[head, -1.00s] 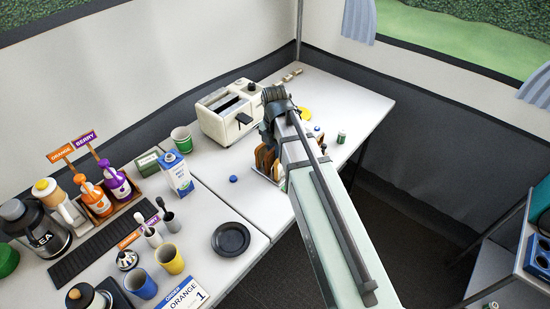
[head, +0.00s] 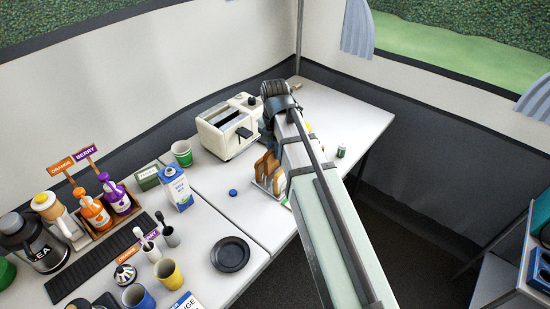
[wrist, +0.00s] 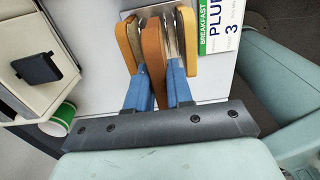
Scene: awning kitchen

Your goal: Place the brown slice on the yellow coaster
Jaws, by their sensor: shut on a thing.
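In the wrist view the blue fingers of my gripper (wrist: 156,82) are shut on a brown slice (wrist: 153,58), the middle one of the slices in the rack. A paler tan slice stands on either side, one at the left (wrist: 129,46) and one at the right (wrist: 188,46). Grey rack dividers (wrist: 171,38) show between them. In the head view the slices (head: 267,168) stand partly behind my arm, and the fingers are hidden. Only a sliver of the yellow coaster (head: 309,127) shows beside my arm.
A white toaster (head: 228,127) stands left of the slices, with a green cup (head: 182,153) and a milk carton (head: 176,187) farther left. A blue cap (head: 233,192) and a black plate (head: 230,254) lie nearby. A breakfast card (wrist: 220,22) lies beside the rack. A small green can (head: 341,151) stands at the right.

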